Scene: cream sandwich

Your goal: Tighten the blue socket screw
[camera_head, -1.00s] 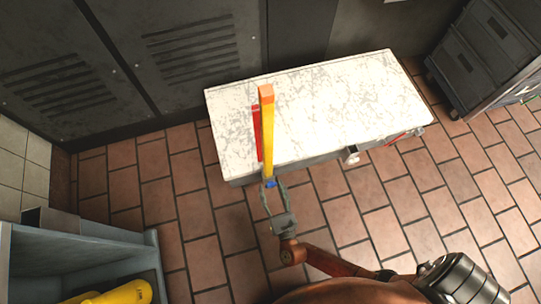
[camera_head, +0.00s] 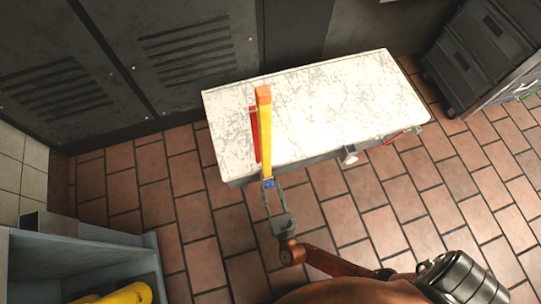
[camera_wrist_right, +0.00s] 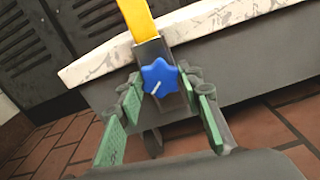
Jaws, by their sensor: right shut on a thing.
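The blue socket screw (camera_head: 269,184) is a small star-shaped knob with a white mark. The knob shows clearly in the right wrist view (camera_wrist_right: 159,77). My right gripper (camera_head: 269,188) reaches the knob from the front, and its green-padded fingers (camera_wrist_right: 160,92) are shut on the knob from both sides. My left gripper is not in view.
The white marbled table (camera_head: 330,100) has a largely bare top. A red strip (camera_head: 255,135) lies beside the yellow bar. A small white knob (camera_head: 350,156) and a red handle (camera_head: 396,137) are on the table's front. A blue-grey shelf (camera_head: 90,260) stands at lower left; tiled floor between is clear.

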